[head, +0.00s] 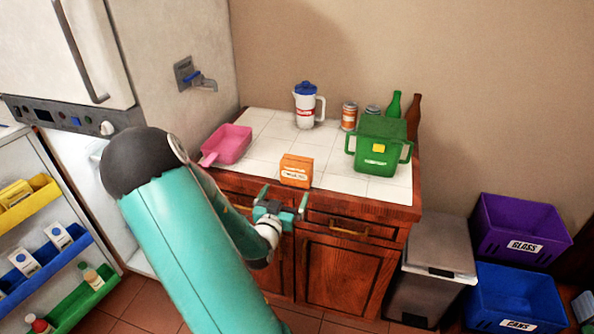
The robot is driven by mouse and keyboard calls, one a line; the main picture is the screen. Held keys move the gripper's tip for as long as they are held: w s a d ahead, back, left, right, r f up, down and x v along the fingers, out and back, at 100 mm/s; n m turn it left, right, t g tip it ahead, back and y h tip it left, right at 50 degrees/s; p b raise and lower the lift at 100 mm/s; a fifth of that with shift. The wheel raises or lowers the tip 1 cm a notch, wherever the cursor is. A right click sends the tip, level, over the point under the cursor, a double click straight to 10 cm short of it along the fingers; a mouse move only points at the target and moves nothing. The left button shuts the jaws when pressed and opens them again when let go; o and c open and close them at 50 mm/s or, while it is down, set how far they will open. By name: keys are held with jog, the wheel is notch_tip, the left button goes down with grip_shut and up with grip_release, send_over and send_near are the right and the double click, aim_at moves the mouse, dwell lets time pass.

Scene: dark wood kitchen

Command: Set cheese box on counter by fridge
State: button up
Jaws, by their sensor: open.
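A small orange box with a white label (296,171), which looks like the cheese box, stands upright near the front edge of the white tiled counter (264,150). The fridge (60,50) is at the left, with its lower door open and shelves showing. My gripper (283,198) is open and empty in front of the counter's front edge, just below and a little left of the box. Its fingers appear apart from the box.
A pink scoop-like tray (227,144) lies left of the box. A white jug (305,104), cans (349,115), bottles (393,105) and a green pot (378,150) stand behind and right. Bins (515,228) stand on the floor at right. Bare tiles surround the box.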

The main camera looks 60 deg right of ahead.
aim_at(294, 174)
jog(key=d, duration=0.4)
jog(key=shift+w+d, duration=0.35)
jog(key=shift+w, duration=0.05)
jog(key=shift+w+d+r, duration=0.1)
jog(key=shift+w+d, duration=0.05)
jog(key=shift+d, duration=0.85)
jog(key=shift+w+d+r, duration=0.1)
jog(key=shift+w+d, duration=0.1)
jog(key=shift+d, duration=0.85)
jog(key=shift+w+d+r, duration=0.1)
jog(key=shift+w+d, duration=0.05)
jog(key=shift+d, duration=0.85)
jog(key=c, duration=0.9)
